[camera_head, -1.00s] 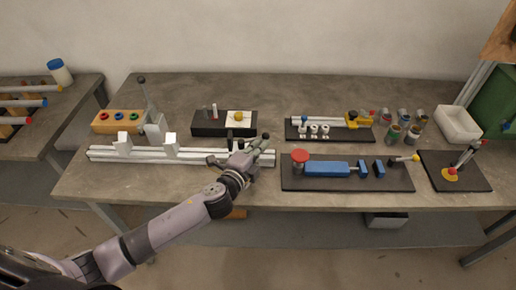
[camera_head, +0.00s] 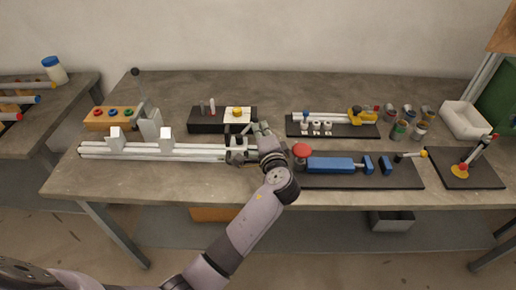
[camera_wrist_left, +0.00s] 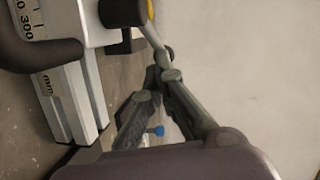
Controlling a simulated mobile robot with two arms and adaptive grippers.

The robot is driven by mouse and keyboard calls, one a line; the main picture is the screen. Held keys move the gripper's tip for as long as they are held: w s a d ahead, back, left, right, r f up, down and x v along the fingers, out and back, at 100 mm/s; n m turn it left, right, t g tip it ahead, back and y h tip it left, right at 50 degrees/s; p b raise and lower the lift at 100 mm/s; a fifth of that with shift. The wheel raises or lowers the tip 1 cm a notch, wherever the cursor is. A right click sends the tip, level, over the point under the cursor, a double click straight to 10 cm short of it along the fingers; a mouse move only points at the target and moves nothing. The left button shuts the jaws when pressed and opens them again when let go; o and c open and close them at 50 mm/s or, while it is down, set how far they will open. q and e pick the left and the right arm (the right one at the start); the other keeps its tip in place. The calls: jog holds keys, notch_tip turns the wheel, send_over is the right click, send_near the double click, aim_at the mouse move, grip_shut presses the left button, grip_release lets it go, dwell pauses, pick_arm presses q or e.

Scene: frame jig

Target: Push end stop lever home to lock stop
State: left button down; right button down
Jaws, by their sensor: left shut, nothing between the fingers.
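The white slotted rail (camera_head: 190,151) lies along the left front of the bench. The end stop (camera_head: 237,146), with dark parts, sits near its right end. My left gripper (camera_head: 262,128) is shut and empty, just right of the stop. In the left wrist view, the shut fingertips (camera_wrist_left: 166,66) are close to a thin grey rod below a black knob (camera_wrist_left: 124,12); I cannot tell whether they touch. A dark curved bar (camera_wrist_left: 35,52) crosses the scaled rail (camera_wrist_left: 75,100) there. The lever's exact angle is unclear. My right gripper is not in view.
A black plate with a blue clamp (camera_head: 330,164) lies right of my left gripper. Behind stands a black block with a yellow knob (camera_head: 237,111). White blocks (camera_head: 166,140) stand on the rail. The bench front is clear at left.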

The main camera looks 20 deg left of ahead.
pick_arm(q)
jog(key=shift+w+a, duration=0.75)
jog(key=shift+a, duration=0.25)
jog(key=shift+w+a, duration=0.1)
jog(key=shift+a, duration=0.1)
jog(key=shift+r, duration=0.1)
dwell(0.8)
